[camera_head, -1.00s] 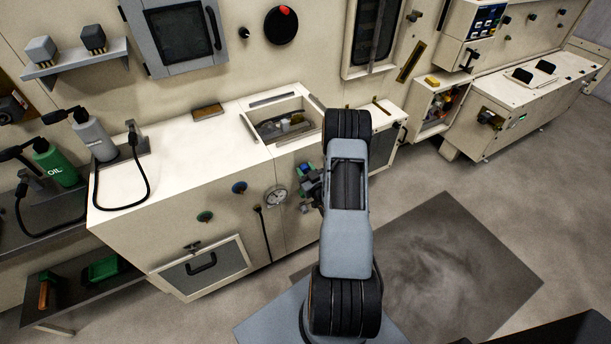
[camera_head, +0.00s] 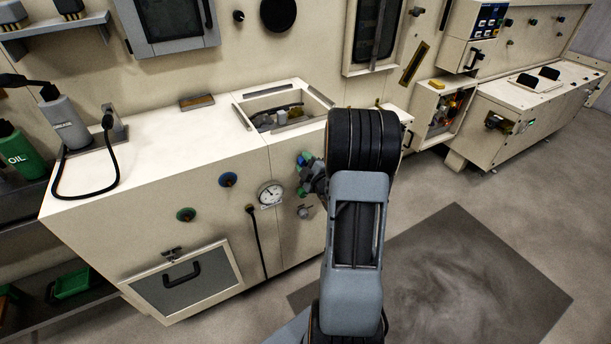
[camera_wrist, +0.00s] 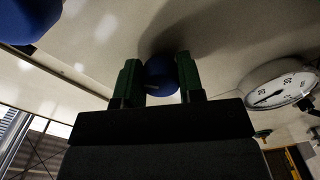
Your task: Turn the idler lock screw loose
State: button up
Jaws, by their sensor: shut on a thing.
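In the wrist view my gripper (camera_wrist: 160,90) has its two green fingers on either side of a round blue knob (camera_wrist: 161,72), shut on it at the pale panel. No label shows whether this knob is the idler lock screw. In the head view my gripper (camera_head: 304,172) is at the front of the cream cabinet, right of the gauge, partly hidden by my arm. Its green and blue parts are too small there to tell the hold or any turning of the knob.
A round gauge (camera_head: 270,193) is close beside the gripper; it also shows in the wrist view (camera_wrist: 281,88). An open hopper box (camera_head: 240,97) is above. Floor is clear at right.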

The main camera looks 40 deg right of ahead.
jog(key=n+b, duration=0.2)
jog(key=b, duration=0.1)
jog(key=n+b, duration=0.2)
jog(key=b, duration=0.2)
jog(key=n+b, duration=0.2)
jog(key=b, duration=0.2)
jog(key=shift+f, duration=0.3)
jog(key=n+b, duration=0.3)
jog(key=b, duration=0.1)
jog(key=shift+r, duration=0.2)
jog(key=shift+r+n+b, duration=0.15)
jog(key=shift+n+b, duration=0.45)
jog(key=shift+b, duration=0.5)
jog(key=shift+r+n+b, duration=0.15)
jog(key=shift+n+b, duration=0.15)
jog(key=o, duration=0.9)
jog(key=shift+s+a+p, duration=0.3)
jog(key=shift+s+p, duration=0.2)
jog(key=shift+s, duration=1.8)
jog(key=shift+s+a+p, duration=0.35)
jog(key=shift+s+p, duration=0.2)
jog(key=shift+s, duration=1.7)
jog(key=shift+s+a+p, duration=0.3)
jog(key=shift+s+p, duration=0.2)
jog(key=shift+s, duration=1.8)
